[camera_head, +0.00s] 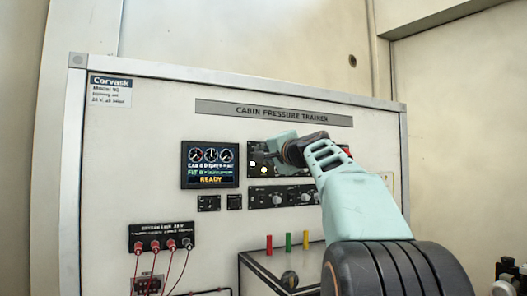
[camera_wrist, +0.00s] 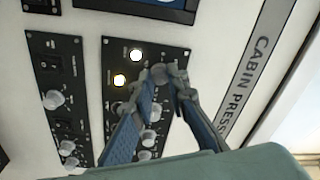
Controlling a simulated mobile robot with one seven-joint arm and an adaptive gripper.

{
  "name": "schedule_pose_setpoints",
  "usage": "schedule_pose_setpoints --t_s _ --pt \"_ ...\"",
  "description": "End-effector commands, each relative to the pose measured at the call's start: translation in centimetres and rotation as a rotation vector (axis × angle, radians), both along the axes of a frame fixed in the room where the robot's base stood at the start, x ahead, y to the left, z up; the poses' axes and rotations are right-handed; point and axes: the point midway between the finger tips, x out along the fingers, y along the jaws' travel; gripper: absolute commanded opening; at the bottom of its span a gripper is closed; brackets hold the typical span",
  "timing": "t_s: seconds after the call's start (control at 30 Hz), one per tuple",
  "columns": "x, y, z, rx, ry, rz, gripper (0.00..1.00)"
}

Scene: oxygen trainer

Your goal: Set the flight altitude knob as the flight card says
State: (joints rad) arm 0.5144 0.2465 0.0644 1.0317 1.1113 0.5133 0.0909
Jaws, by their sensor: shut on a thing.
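The upper black control panel (camera_head: 256,150) is on the trainer's face, right of the display. It also shows in the wrist view (camera_wrist: 113,58), with two lit white lamps and several grey knobs. My gripper (camera_wrist: 166,76) is shut on a grey knob (camera_wrist: 158,71) near this panel's right edge. The fingers hide most of that knob, so its label and pointer setting cannot be read. In the head view my gripper (camera_head: 272,152) covers much of the panel. I cannot make out a readable flight card.
The display (camera_head: 210,165) shows dials and "READY". A lower knob panel (camera_head: 283,196) lies below my gripper. Red leads hang from a black socket block (camera_head: 161,237) at lower left. Red, green and yellow posts (camera_head: 288,242) stand on a box below.

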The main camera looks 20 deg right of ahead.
Motion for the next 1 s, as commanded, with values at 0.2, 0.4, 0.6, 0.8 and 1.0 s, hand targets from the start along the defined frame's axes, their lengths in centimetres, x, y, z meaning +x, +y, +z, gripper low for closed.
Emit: schedule_pose_setpoints --t_s 0.2,0.4,0.6,0.8,1.0 --pt "0.01 0.06 0.16 0.204 0.01 0.0 0.0" --pt "0.04 0.09 0.16 0.395 0.018 0.001 0.0" --pt "0.02 0.09 0.24 0.584 0.024 -0.001 0.0" --pt "0.03 0.11 0.26 0.758 0.03 0.0 0.0" --pt "0.04 0.11 0.19 0.895 0.035 0.0 0.0"
